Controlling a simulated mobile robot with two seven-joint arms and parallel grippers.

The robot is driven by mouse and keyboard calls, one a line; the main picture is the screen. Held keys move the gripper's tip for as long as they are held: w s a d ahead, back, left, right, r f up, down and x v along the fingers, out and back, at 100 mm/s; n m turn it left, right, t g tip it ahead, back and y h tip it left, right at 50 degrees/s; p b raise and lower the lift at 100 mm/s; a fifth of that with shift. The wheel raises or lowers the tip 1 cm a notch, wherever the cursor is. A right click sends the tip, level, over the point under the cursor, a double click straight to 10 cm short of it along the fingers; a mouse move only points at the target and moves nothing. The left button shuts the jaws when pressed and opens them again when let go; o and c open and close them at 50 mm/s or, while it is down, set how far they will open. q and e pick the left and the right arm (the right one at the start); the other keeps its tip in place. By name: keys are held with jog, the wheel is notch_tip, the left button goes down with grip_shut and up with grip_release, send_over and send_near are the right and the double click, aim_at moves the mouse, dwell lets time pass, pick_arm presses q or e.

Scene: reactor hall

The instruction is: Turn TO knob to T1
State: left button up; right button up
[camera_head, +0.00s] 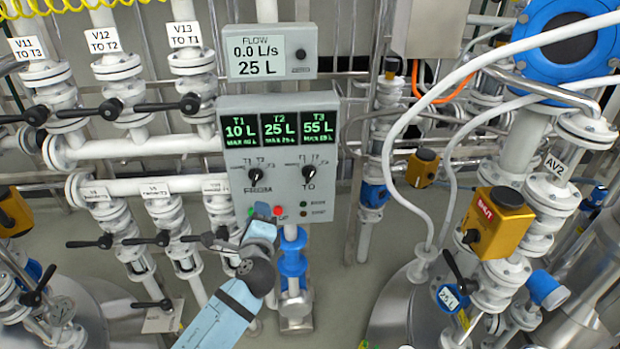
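The grey control panel (232,105) stands in the middle of the head view. Its TO knob (309,171) is black and sits at the lower right of the panel face, with "TO" printed below it. I cannot clearly read which mark its pointer faces. The similar FROM knob (257,176) is to its left. My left gripper (264,212) is at the panel's bottom edge, below and left of the TO knob and apart from it. Its fingers are small and partly hidden, so I cannot tell whether they are open. My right gripper is not in view.
Three green displays show T1 (239,130) 10 L, T2 25 L and T3 55 L. A red button (278,211) is beside my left gripper. A flow meter (270,52) reads 0.0 L/s and 25 L. Valve pipes crowd the left; a yellow actuator (497,222) and white hoses stand right.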

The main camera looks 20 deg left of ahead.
pick_arm(q)
jog(key=w+d+m, duration=0.4)
jog(key=d+m, duration=0.3)
jog(key=m, duration=0.1)
jog(key=m+b, duration=0.1)
jog(key=m, duration=0.8)
send_near(310, 177)
jog(key=p+x, duration=0.1)
jog(key=x, duration=0.9)
jog(key=shift+c, duration=0.4)
grip_shut()
